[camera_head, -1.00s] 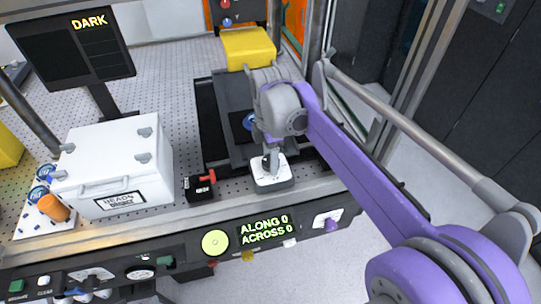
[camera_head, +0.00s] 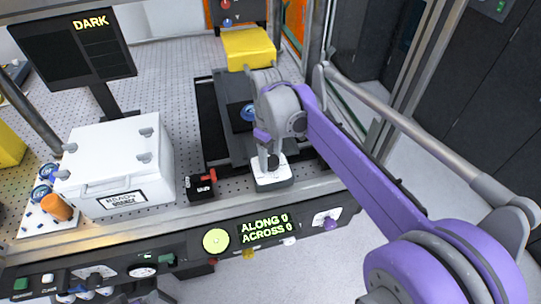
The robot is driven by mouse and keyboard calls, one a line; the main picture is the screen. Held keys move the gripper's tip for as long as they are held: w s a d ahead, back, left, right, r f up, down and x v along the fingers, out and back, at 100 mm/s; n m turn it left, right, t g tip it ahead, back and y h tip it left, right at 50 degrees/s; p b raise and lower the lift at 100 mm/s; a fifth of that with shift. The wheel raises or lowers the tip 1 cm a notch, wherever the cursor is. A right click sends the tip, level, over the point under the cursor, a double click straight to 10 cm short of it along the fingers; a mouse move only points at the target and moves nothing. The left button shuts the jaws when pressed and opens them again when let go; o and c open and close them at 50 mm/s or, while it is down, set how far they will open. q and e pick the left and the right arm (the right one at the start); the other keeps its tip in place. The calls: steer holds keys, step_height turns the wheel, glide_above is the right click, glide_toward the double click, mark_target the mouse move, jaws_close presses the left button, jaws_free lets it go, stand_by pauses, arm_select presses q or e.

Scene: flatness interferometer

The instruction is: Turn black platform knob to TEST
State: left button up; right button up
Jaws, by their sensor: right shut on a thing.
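The black platform knob (camera_head: 273,162) sits on a small white-topped box (camera_head: 274,179) at the front of the perforated bench. My right gripper (camera_head: 270,158) comes down from above and is shut on the knob. The gripper hides much of the knob, and the box's labels are too small to read, so I cannot tell which mark the knob points to. My left gripper does not show.
Left of the box is a small black block with a red lever (camera_head: 202,186). A white case (camera_head: 117,168) and a monitor reading DARK (camera_head: 75,48) stand further left. A dark stage (camera_head: 232,118) lies behind. The front panel reads ALONG 0, ACROSS 0 (camera_head: 266,228).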

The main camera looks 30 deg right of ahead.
steer(key=m, duration=0.4)
steer(key=shift+m, duration=0.3)
steer(key=m, duration=0.4)
steer(key=shift+m, duration=0.3)
steer(key=m, duration=0.4)
steer(key=shift+m, duration=0.3)
steer(key=m, duration=0.4)
steer(key=shift+p, duration=0.3)
steer(key=m, duration=0.9)
steer(key=shift+m, duration=0.3)
steer(key=m, duration=0.5)
steer(key=shift+m, duration=2.3)
